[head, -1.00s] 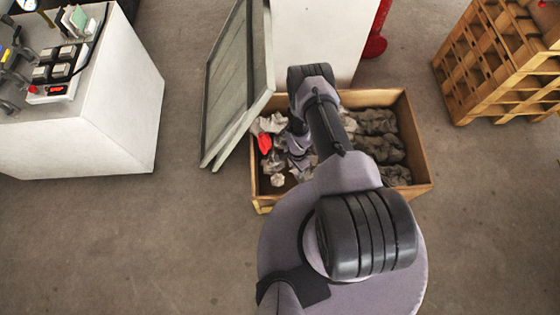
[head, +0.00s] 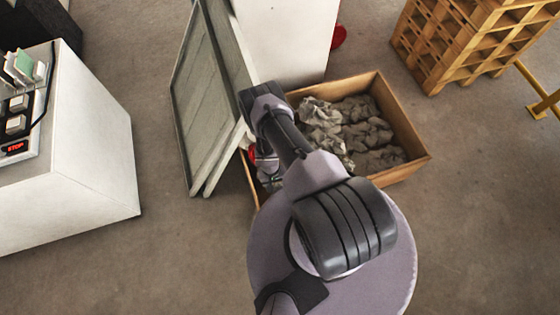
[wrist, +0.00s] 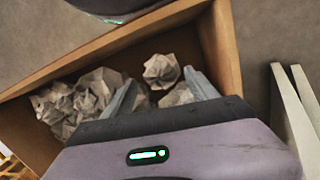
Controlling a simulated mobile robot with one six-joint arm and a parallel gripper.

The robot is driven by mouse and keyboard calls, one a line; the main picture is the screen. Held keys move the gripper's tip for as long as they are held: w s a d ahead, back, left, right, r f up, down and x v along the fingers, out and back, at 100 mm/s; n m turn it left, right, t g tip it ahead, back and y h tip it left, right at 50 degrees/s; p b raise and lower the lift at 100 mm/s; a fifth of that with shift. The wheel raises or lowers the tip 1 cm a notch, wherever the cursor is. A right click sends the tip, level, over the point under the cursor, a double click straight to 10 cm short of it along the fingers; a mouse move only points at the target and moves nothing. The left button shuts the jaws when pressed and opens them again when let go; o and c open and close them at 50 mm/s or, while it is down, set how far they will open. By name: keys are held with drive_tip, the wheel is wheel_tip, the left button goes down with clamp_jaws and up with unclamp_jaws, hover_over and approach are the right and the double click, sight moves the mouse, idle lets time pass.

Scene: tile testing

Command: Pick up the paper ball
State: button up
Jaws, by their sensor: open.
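A pale crumpled paper ball (wrist: 161,70) lies in the wooden crate, seen just beyond and between my fingertips in the wrist view. My gripper (wrist: 160,79) is open and empty, its two grey fingers apart and pointing into the crate. I cannot tell whether they touch any paper. More crumpled paper (wrist: 95,90) lies left of the fingers, and a piece is partly hidden behind the right finger. In the head view, grey crumpled paper (head: 345,125) fills the crate's visible part. My arm hides the crate's left part and most of the gripper there.
The wooden crate (head: 403,118) has raised walls; one wall (wrist: 225,45) stands close right of the fingers. Grey panels (head: 205,95) lean at the crate's left. A white block (head: 290,40) stands behind, stacked pallets (head: 450,45) at back right, a white console (head: 90,150) at left.

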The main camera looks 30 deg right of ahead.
drive_tip(key=f+b, duration=0.2)
drive_tip(key=f, duration=0.1)
drive_tip(key=f+b, duration=0.1)
drive_tip(key=shift+s+f, duration=0.25)
drive_tip(key=shift+s, duration=0.05)
drive_tip(key=shift+r, duration=0.2)
drive_tip(key=c, duration=1.1)
